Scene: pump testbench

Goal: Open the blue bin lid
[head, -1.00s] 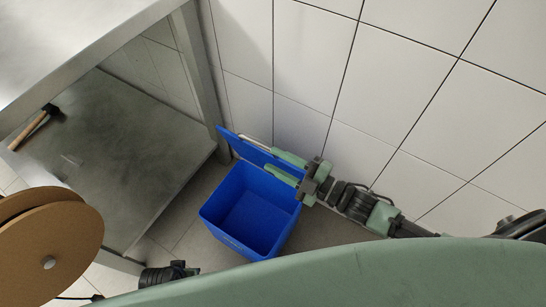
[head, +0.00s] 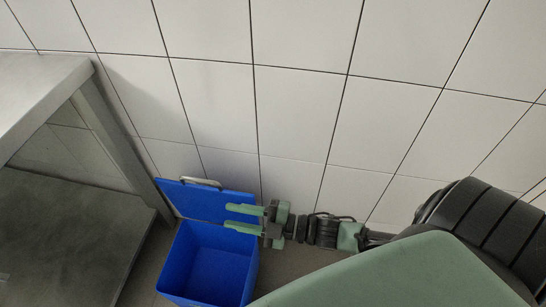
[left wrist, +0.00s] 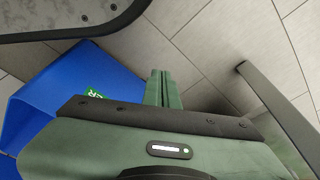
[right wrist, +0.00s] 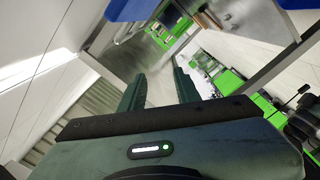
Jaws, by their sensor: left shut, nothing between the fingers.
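The blue bin (head: 208,262) stands on the floor by the tiled wall, and its inside shows empty. Its lid (head: 205,203) is open, raised at the wall side, with a pale handle (head: 202,183) on its upper edge. My right gripper (head: 228,217) is open at the lid's right end, its fingers apart near the lower part of the lid and the bin's rim. I cannot tell whether it touches them. The right wrist view (right wrist: 155,80) shows nothing between the fingers. My left gripper (left wrist: 163,75) is shut and empty, with the bin (left wrist: 50,95) left of it.
A metal table (head: 50,75) with a lower shelf (head: 70,235) stands left of the bin, its leg (head: 120,140) close to the lid's left end. The tiled wall (head: 300,110) is right behind the bin. Green-fronted equipment (right wrist: 235,85) shows in the right wrist view.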

